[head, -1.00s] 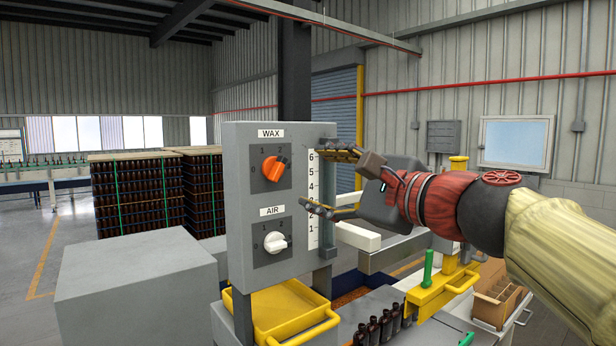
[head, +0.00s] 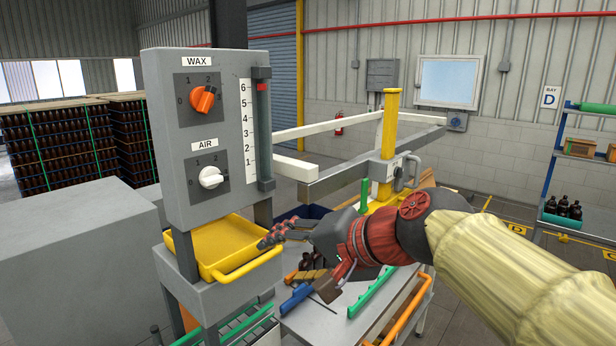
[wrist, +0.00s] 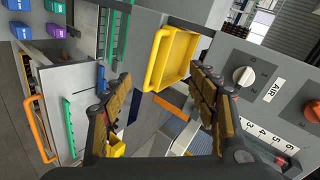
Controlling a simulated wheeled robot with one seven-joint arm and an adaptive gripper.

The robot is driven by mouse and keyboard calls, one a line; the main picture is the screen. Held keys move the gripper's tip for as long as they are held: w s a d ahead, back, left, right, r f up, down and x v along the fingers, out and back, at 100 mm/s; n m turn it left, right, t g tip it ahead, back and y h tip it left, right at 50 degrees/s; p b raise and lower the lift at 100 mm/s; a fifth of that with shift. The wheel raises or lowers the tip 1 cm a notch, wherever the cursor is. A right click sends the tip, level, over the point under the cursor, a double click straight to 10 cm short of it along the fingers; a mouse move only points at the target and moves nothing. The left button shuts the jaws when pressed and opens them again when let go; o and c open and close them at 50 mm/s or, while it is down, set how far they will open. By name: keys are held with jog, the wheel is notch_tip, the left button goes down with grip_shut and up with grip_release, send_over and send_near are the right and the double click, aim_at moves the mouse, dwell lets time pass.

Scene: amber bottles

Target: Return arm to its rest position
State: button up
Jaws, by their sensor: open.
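My gripper (head: 281,262) is open and empty, in front of the yellow tray and below the grey control panel (head: 165,135) in the head view. In the wrist view, its two padded fingers (wrist: 160,100) stand wide apart with nothing between them close by. My arm reaches in from the lower right. The panel carries an orange WAX knob (head: 203,99), a white AIR knob (head: 211,177) and a numbered scale (head: 249,130). The gripper appears apart from both knobs.
The yellow tray (head: 238,268) with its handle sits close to my fingers. A yellow post (head: 389,140) with pale horizontal bars stands behind. A worktable (head: 325,325) with a green handle rail (head: 371,291) lies below. Bottle stacks (head: 65,147) stand far left, a shelf (head: 580,222) far right.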

jog(key=s+d+f+n+h+b, duration=0.1)
jog(key=s+d+f+h+b, duration=0.1)
jog(key=s+d+f, duration=0.4)
jog(key=s+d+f+n+g+h+b, duration=0.1)
jog(key=s+d+f, duration=0.5)
jog(key=f, duration=0.8)
jog(key=s+d+f+n+g+h+b, duration=0.1)
jog(key=s+d+f+h+b, duration=0.4)
jog(key=d+f, duration=0.5)
jog(key=shift+s+d+f+n, duration=0.2)
jog(key=shift+s+n, duration=0.45)
jog(key=shift+n, duration=0.25)
